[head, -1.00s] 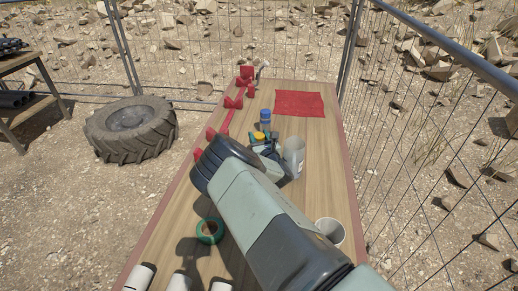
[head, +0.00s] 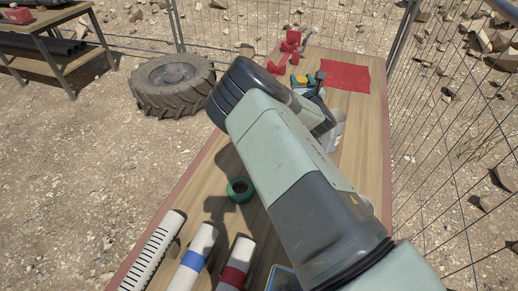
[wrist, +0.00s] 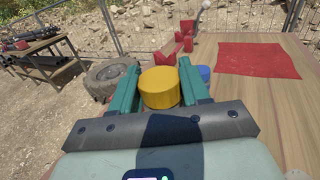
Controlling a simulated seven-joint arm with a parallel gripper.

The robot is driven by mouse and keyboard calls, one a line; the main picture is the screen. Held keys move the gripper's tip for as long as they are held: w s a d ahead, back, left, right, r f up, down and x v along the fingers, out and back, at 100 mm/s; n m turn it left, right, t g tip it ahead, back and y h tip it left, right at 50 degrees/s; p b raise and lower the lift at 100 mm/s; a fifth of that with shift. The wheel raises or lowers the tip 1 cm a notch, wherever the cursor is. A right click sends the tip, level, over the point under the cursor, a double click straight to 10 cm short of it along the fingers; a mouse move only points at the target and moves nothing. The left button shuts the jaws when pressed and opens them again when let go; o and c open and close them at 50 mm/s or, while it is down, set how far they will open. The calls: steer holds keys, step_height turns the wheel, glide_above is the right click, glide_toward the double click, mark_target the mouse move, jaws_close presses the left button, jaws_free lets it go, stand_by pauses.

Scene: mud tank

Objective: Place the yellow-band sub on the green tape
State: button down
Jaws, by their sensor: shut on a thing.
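The yellow-band sub shows as a yellow round top (wrist: 159,87) between the two green fingers of my gripper (wrist: 159,66) in the wrist view. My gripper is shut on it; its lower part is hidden. In the head view the yellow top (head: 303,78) shows small at the gripper, towards the far part of the table. I cannot tell for sure how high it is above the wood. The green tape (head: 240,181) is a ring lying flat on the table, left of my arm and nearer the camera. Nothing shows on it.
A blue-capped item (head: 320,75) stands close to the right of the gripper. A grey cylinder (head: 337,131) is partly hidden by my arm. Red pieces (head: 290,45) and a red cloth (head: 345,75) lie at the far end. White tubes (head: 195,258) lie at the near left.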

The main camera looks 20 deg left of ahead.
steer(key=s+a+r, duration=0.1)
steer(key=s+a, duration=0.2)
steer(key=s, duration=0.9)
steer(key=s+a+r, duration=0.1)
steer(key=s+a, duration=0.1)
steer(key=s, duration=0.9)
steer(key=s+a+r, duration=0.1)
steer(key=s+a, duration=0.2)
steer(key=s, duration=0.9)
step_height(320, 180, down, 10)
steer(key=shift+w+r, duration=0.15)
steer(key=shift+w, duration=0.05)
steer(key=c, duration=0.5)
jaws_free()
steer(key=shift+c, duration=0.2)
